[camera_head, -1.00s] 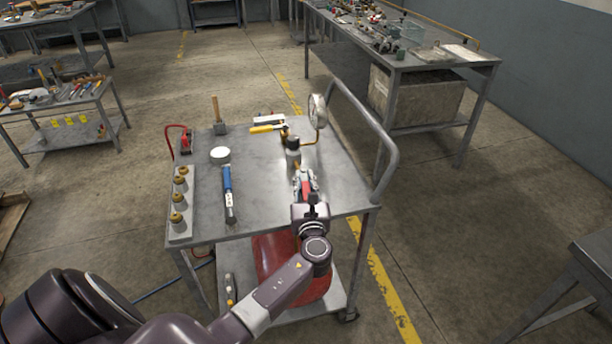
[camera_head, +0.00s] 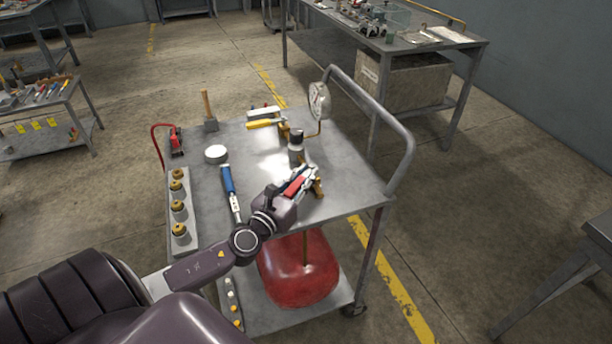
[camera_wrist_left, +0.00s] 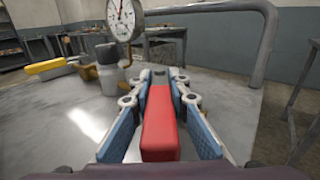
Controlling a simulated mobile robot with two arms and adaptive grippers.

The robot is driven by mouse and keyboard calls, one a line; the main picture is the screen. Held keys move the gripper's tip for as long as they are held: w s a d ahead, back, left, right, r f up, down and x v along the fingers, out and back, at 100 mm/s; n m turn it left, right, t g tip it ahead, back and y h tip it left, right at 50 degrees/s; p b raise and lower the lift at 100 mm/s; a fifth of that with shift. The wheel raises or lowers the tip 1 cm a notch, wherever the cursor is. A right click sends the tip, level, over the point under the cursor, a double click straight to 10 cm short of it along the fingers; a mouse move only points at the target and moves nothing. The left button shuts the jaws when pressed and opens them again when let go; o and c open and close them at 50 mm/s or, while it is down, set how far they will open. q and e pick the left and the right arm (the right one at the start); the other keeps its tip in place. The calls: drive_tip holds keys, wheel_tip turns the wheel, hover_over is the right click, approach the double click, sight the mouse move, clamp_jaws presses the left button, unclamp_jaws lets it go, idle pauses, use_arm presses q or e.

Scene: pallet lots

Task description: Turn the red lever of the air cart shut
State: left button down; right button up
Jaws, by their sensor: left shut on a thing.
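The air cart (camera_head: 345,185) is a grey metal trolley with a red tank (camera_head: 300,285) on its lower shelf. The red lever (camera_head: 294,187) is near the front right of its top, beside brass fittings. My left gripper (camera_head: 304,180) is shut on the red lever, its fingers pointing to the upper right in the head view. In the left wrist view the red lever (camera_wrist_left: 160,130) lies between the blue-padded fingers of the left gripper (camera_wrist_left: 161,90). The valve under the lever is mostly hidden by the gripper. My right gripper is not in view.
A pressure gauge (camera_head: 319,100) and a grey cylindrical fitting (camera_head: 296,146) stand behind the lever. A blue-handled tool (camera_head: 230,190) and a strip of brass fittings (camera_head: 179,215) lie to the left. A tubular handle (camera_head: 385,125) borders the right side.

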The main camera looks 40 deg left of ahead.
use_arm(q)
drive_tip(key=shift+h, duration=0.3)
drive_tip(key=shift+a, duration=0.1)
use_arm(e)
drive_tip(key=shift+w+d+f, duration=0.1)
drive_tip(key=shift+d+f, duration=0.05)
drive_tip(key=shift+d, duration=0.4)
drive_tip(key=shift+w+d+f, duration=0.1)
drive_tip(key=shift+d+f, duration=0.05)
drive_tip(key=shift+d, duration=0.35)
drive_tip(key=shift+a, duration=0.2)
use_arm(q)
drive_tip(key=c, duration=2.2)
unclamp_jaws()
drive_tip(key=o, duration=0.4)
drive_tip(key=s, duration=1.2)
drive_tip(key=shift+d, duration=0.4)
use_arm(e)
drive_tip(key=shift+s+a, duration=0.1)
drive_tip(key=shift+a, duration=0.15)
use_arm(q)
drive_tip(key=shift+c, duration=0.2)
